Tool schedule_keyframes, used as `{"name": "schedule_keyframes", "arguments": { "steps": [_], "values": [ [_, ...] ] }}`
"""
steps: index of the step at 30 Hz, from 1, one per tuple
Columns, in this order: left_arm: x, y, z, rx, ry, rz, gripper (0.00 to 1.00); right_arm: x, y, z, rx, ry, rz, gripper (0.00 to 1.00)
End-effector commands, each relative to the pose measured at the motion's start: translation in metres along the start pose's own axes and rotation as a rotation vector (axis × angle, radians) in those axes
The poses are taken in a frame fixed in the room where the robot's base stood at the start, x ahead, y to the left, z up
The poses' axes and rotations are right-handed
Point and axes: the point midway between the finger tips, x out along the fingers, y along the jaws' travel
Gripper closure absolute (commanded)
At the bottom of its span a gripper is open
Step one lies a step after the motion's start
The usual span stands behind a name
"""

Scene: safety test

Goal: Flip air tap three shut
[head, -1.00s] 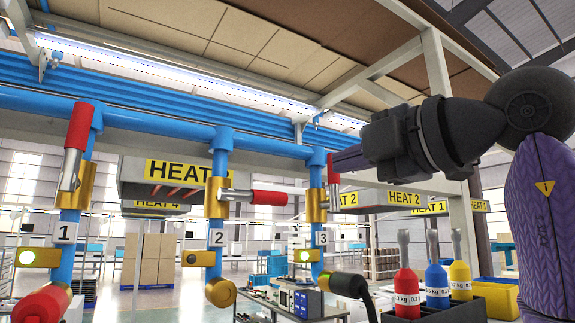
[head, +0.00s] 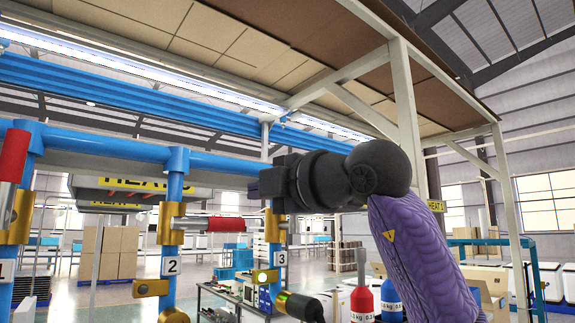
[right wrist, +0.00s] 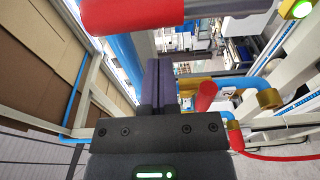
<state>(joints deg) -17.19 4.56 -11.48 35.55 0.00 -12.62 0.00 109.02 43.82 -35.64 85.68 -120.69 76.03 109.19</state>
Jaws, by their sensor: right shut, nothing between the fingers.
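Air tap three is on the blue pipe with the number 3 plate (head: 280,258). Its light (head: 263,277) glows green-yellow at the pipe's lower part. In the head view my right gripper (head: 257,189) hides the upper part of this pipe and the tap's handle. The gripper's dark fingers are shut and empty, pointing left past the pipe. In the right wrist view a large red handle (right wrist: 130,14), likely tap three's, lies close beside the shut fingers (right wrist: 160,84), with a visible gap. A silver lever runs from it towards a lit light (right wrist: 300,9). My left gripper is not in view.
Tap two's red handle (head: 226,224) sticks out level to the right from its brass valve (head: 170,224), and also shows in the right wrist view (right wrist: 206,96). Tap one's red handle (head: 14,154) stands upright at the left. Red and blue bottles (head: 391,298) stand below my arm.

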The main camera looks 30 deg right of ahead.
Motion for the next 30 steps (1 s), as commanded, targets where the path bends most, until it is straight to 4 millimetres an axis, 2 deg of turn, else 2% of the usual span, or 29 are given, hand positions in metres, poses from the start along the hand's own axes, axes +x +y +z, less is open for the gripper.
{"name": "schedule_keyframes", "arguments": {
  "steps": [1, 3, 8, 30],
  "values": [
    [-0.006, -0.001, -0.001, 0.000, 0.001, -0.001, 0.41, -0.005, 0.004, 0.012, 0.004, -0.008, 0.004, 1.00],
    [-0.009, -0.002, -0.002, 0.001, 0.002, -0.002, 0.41, -0.009, 0.003, 0.021, 0.004, -0.007, 0.004, 1.00],
    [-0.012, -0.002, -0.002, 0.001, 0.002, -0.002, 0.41, -0.014, 0.001, 0.032, 0.002, -0.004, 0.004, 1.00],
    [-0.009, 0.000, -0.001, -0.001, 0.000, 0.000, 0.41, -0.015, 0.002, 0.037, 0.065, -0.002, 0.014, 1.00]
  ]
}}
